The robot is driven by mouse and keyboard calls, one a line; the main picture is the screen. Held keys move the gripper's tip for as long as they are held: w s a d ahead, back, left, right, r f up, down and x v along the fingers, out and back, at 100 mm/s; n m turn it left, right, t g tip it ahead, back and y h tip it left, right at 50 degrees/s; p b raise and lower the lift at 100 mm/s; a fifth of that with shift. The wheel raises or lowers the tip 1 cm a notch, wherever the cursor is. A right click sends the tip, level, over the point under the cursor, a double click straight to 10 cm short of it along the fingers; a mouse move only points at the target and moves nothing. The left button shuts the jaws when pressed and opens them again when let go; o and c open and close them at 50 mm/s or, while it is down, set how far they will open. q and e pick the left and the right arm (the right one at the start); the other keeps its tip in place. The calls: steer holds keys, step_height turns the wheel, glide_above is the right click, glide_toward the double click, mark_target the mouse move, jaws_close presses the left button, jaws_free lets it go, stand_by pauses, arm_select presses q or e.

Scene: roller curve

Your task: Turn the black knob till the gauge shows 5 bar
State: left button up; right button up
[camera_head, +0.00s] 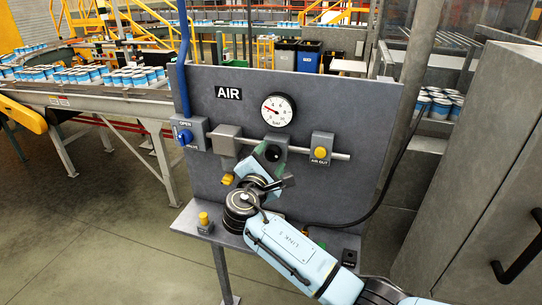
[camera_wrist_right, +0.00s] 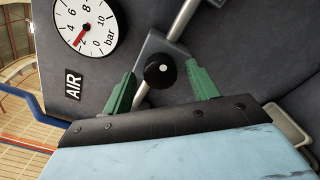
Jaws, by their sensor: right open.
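The black knob (camera_wrist_right: 160,70) with a white dot sits on a grey block on the pipe; it also shows in the head view (camera_head: 272,153). The round white gauge (camera_head: 277,111) is on the panel above it. Its red needle points near the 2; the gauge shows in the wrist view too (camera_wrist_right: 88,25). My right gripper (camera_wrist_right: 161,80) is open, with a green finger on each side of the knob and gaps between. In the head view the right gripper (camera_head: 275,155) partly hides the knob's block. My left gripper is not in view.
A blue OPEN valve handle (camera_head: 185,136) is at the panel's left. A yellow AIR OUT button (camera_head: 320,152) is right of the knob. A yellow knob (camera_head: 204,218) stands on the shelf. A dark hose (camera_head: 385,190) hangs along the right side.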

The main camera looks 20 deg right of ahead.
steer(key=shift+w+d, duration=0.25)
steer(key=shift+w, duration=0.1)
steer(key=shift+c, duration=0.3)
steer(key=c, duration=0.9)
steer(key=shift+f+m+b, duration=0.25)
steer(key=shift+m+b, duration=1.05)
steer(key=shift+b, duration=0.15)
steer(key=shift+c, duration=0.2)
steer(key=m+b, duration=1.2)
steer(key=shift+r, duration=0.1)
steer(key=o, duration=1)
